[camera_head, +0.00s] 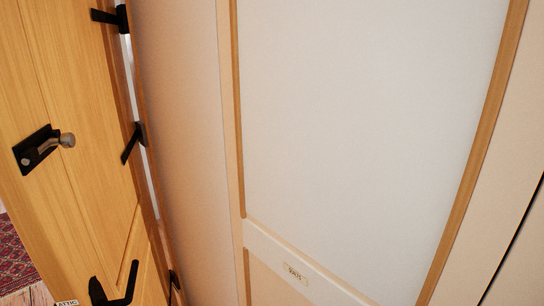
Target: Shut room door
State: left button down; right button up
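A light wooden door (85,110) stands along the left side of the head view, seen at a steep angle. Black strap hinges (131,143) run down its right edge, beside a narrow bright gap. A black bracket-like piece, seemingly a handle (128,284), shows low on the door. Neither of my grippers is in view.
A cream wall strip (180,130) lies right of the hinges. A red patterned rug (14,262) shows on the floor at lower left.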

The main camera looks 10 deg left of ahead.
aim_at(82, 213)
jog(key=j+u, duration=0.1)
jog(key=u, duration=0.3)
jog(key=j+u, duration=0.1)
jog(key=u, duration=0.3)
jog(key=j+u, duration=0.1)
jog(key=u, duration=0.3)
jog(key=j+u, duration=0.15)
jog(key=u, duration=0.25)
